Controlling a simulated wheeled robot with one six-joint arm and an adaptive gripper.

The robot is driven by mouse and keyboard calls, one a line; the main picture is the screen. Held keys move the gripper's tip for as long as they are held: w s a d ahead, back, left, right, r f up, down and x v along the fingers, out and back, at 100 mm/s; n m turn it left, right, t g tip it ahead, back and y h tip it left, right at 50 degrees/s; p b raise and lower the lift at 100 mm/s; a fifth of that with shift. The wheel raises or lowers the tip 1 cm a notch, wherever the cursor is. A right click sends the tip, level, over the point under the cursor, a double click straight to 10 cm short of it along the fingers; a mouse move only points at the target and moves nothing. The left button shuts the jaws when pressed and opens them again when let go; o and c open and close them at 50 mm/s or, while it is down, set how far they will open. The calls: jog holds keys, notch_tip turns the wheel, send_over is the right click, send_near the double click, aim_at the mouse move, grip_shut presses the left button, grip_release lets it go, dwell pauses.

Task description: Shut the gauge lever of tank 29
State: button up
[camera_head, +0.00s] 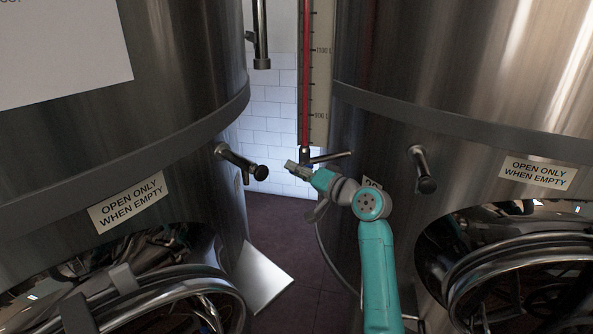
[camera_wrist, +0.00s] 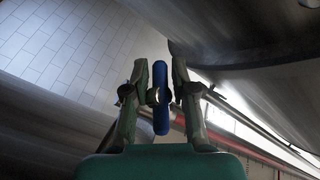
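A gauge with a red column (camera_head: 305,75) stands between two steel tanks, at the left edge of the right tank (camera_head: 470,60). A small valve (camera_head: 305,156) sits at its foot, with a thin grey bar (camera_head: 331,157) running right from it. My gripper (camera_head: 291,165) is just below and left of this valve. In the wrist view, a narrow blue handle (camera_wrist: 161,97) lies lengthwise between the fingers of my gripper (camera_wrist: 161,82), which look open with small gaps either side. A label on the right tank is mostly hidden by my arm, so no tank number is readable.
The left tank (camera_head: 180,70) has a protruding tap (camera_head: 242,163); the right tank has another (camera_head: 424,170). Round hatches stand low on both tanks. A pale plate (camera_head: 262,277) lies low beside the left tank. Dark floor (camera_head: 285,235) is clear between the tanks.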

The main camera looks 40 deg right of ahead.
grip_shut()
jog(key=shift+w+a, duration=0.1)
jog(key=shift+m+t, duration=0.5)
jog(key=shift+t, duration=0.4)
jog(key=shift+r+m+t, duration=0.2)
jog(key=shift+m+t, duration=0.6)
jog(key=shift+t, duration=0.2)
grip_release()
